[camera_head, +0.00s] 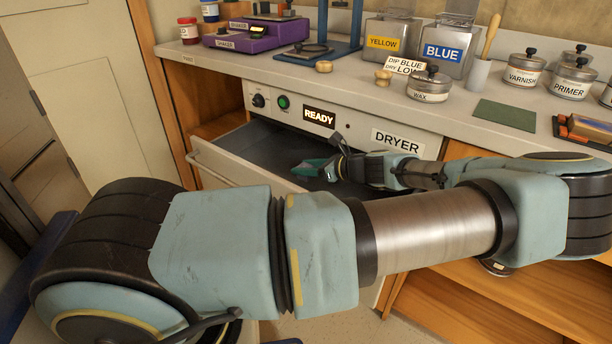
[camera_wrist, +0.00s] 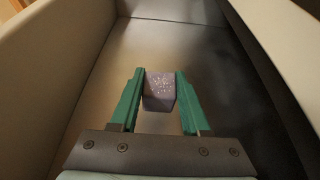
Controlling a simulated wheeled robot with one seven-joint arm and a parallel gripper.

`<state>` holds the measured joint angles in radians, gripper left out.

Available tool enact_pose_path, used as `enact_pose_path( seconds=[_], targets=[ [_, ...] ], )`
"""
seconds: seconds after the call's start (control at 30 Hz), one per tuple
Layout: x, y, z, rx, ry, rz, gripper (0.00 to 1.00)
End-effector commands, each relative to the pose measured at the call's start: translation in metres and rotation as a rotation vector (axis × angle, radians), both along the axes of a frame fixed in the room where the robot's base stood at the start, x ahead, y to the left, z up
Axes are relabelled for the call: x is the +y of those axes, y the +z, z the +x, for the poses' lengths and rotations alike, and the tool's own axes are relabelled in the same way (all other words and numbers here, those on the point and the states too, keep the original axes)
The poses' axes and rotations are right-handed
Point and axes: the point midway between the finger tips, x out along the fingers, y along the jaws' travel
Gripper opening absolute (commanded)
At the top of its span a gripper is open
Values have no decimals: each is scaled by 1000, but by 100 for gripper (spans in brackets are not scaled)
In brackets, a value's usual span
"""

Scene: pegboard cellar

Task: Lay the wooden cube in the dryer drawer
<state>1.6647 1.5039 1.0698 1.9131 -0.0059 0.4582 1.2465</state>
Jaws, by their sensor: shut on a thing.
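The dryer (camera_head: 340,120) has a lit READY display, and its drawer (camera_head: 215,168) is pulled open. My gripper (camera_head: 306,168) is inside the drawer opening, low between its walls. In the wrist view my gripper (camera_wrist: 160,92) has its green fingers shut on a small cube (camera_wrist: 159,91). The cube looks purple-grey with pale specks on top; no wood grain shows. The drawer's pale side wall (camera_wrist: 45,60) and dark floor (camera_wrist: 190,45) surround it. I cannot tell whether the cube touches the floor. In the head view the cube is not clearly visible.
The counter above holds purple shakers (camera_head: 250,35), a wax tin (camera_head: 429,85), YELLOW (camera_head: 385,40) and BLUE (camera_head: 443,52) containers, a varnish tin (camera_head: 523,75), a primer tin (camera_head: 570,85) and a green mat (camera_head: 504,115). The drawer floor around the cube looks clear.

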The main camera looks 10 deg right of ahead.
Motion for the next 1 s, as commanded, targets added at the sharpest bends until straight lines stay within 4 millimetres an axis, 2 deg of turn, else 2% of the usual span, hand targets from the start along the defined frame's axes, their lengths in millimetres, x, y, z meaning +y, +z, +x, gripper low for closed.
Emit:
enact_pose_path(
  seconds=[0.1, 0.2, 0.53, 0.57, 0.8, 1.0],
  targets=[
    [1, -19, 0, 0, -2, 5, 0],
    [1, -28, 0, 1, -1, 2, 0],
    [1, -31, 0, 2, 0, 2, 0],
    [1, -31, 0, 1, 0, 1, 50],
    [0, -30, 0, 1, 0, 1, 76],
    [0, -30, 0, 1, -1, 1, 76]
  ],
)
